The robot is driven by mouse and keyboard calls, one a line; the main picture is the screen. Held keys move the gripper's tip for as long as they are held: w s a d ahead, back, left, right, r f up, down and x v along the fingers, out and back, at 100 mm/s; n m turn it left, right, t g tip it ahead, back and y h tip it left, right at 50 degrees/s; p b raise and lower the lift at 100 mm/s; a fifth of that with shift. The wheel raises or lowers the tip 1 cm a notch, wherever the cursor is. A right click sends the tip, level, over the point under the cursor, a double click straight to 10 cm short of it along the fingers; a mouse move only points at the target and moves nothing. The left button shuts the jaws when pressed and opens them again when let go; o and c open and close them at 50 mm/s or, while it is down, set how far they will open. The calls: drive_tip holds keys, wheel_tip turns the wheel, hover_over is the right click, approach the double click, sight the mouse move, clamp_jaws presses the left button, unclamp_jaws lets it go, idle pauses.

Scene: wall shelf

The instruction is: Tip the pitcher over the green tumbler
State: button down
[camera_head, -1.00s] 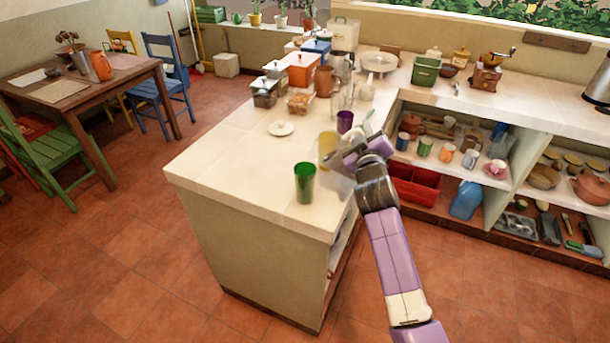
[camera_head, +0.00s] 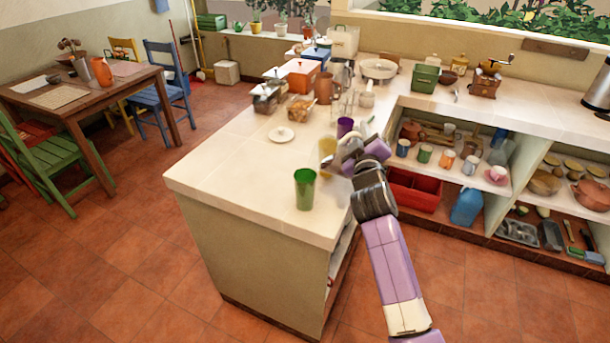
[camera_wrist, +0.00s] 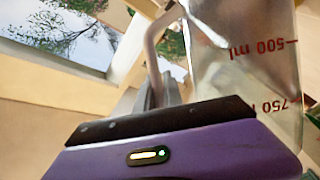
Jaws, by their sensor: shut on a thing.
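The green tumbler (camera_head: 305,190) stands upright near the front corner of the white counter. My gripper (camera_head: 347,160) is to the right of it and farther back, over the counter's right edge. It is shut on the clear pitcher (camera_wrist: 235,60), whose wall with red 500 ml and 750 marks fills the right of the wrist view. The grey pitcher handle (camera_wrist: 152,50) shows beside the wall there. In the head view the pitcher is faint and partly hidden by my gripper, so its tilt and contents are hard to tell.
A yellow tumbler (camera_head: 327,147) and a purple tumbler (camera_head: 344,126) stand close behind my gripper. A white lid (camera_head: 281,134) lies to the left. Jars, boxes and glassware crowd the counter's far end. The counter left of the green tumbler is clear.

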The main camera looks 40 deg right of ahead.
drive_tip(key=shift+w+a+r+n+t+h+b, duration=0.15)
drive_tip(key=shift+w+a+r+n+t+h, duration=0.15)
drive_tip(key=shift+a+r+n, duration=0.5)
drive_tip(key=shift+w+a+r+n+t+h+b, duration=0.2)
drive_tip(key=shift+r+n+t, duration=0.3)
drive_tip(key=shift+r, duration=0.45)
idle(6.2)
